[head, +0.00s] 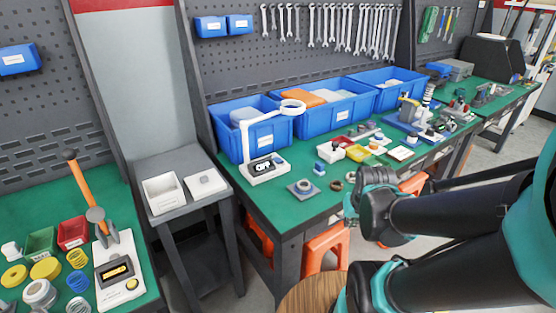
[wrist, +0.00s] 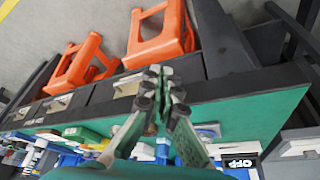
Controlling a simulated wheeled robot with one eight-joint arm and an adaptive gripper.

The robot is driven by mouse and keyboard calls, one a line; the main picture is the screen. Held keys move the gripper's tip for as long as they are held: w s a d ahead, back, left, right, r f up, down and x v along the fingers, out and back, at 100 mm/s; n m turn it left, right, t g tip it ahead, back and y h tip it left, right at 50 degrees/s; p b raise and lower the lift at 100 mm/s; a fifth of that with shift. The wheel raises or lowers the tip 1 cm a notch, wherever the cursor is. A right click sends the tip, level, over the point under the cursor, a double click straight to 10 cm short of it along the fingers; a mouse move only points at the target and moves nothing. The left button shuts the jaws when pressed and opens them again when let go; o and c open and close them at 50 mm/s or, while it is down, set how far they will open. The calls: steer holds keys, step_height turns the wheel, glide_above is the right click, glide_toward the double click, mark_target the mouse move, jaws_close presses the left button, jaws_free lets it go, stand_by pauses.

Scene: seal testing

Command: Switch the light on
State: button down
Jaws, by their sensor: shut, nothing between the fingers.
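The light is a white ring lamp (head: 292,107) on a thin white stand at the left end of the green-topped workbench. Its white base (head: 268,168) has a black display reading "OFF" and a bluish round part, perhaps a button, beside it.
Blue bins (head: 325,108) stand behind the lamp. A square grey part (head: 303,188) and several small parts lie on the bench nearby. Orange stools (head: 326,250) stand under the bench. A grey side table (head: 170,164) with white boxes and another green bench (head: 30,208) are left.

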steer(key=w+a+r+n+y, duration=0.1)
steer(key=w+a+r+n, duration=0.1)
steer(key=w+a+r, duration=0.3)
steer(key=w+a+r+n+t+y, duration=0.1)
steer(key=w+a+r, duration=0.4)
steer(key=w, duration=0.6)
steer(key=w+a+r+n+t+y, duration=0.1)
steer(key=w+a+r+n+y, duration=0.1)
steer(key=w+a+r+n, duration=0.2)
steer(key=w+a+r, duration=0.2)
steer(key=w+a, duration=0.1)
steer(key=w, duration=0.1)
steer(key=shift+a, duration=0.25)
steer(key=shift+w, duration=0.15)
glide_above(279, 160)
steer(key=s+d, duration=0.1)
steer(key=f, duration=0.7)
steer(key=shift+s+d+f, duration=0.1)
steer(key=shift+s+f, duration=0.1)
steer(key=shift+f, duration=0.05)
step_height(279, 160, down, 3)
steer(key=shift+s+d+f, duration=0.1)
steer(key=shift+f, duration=0.5)
steer(key=shift+s, duration=0.1)
